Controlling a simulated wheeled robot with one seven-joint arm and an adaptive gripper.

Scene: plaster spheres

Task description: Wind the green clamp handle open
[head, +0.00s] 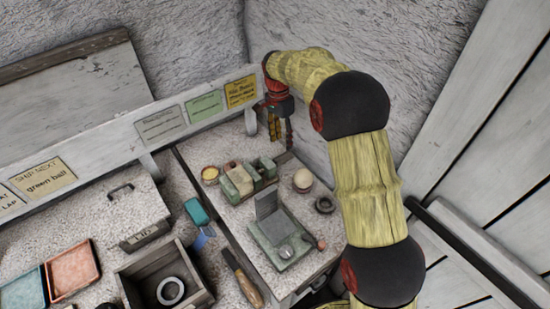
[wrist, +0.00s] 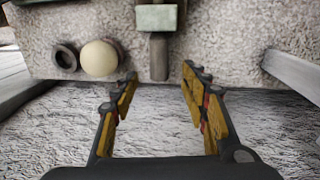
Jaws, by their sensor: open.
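The green clamp (head: 238,181) stands on the right-hand bench top, with blocky pale green jaws. In the wrist view, its green end block (wrist: 157,18) is at the top edge. A short dark grey rod (wrist: 158,58) sticks out from it toward me; it looks like the handle's shaft. Any crossbar or green handle part is not clear. My gripper (wrist: 160,80) is open and empty, its yellow-padded fingers on either side of the rod's line, with the rod just beyond the tips. In the head view my gripper (head: 280,138) hangs behind the clamp, near the wall.
A cream ball (wrist: 99,58) and a dark ring (wrist: 66,57) lie left of the rod in the wrist view. The rough wall is close behind my gripper.

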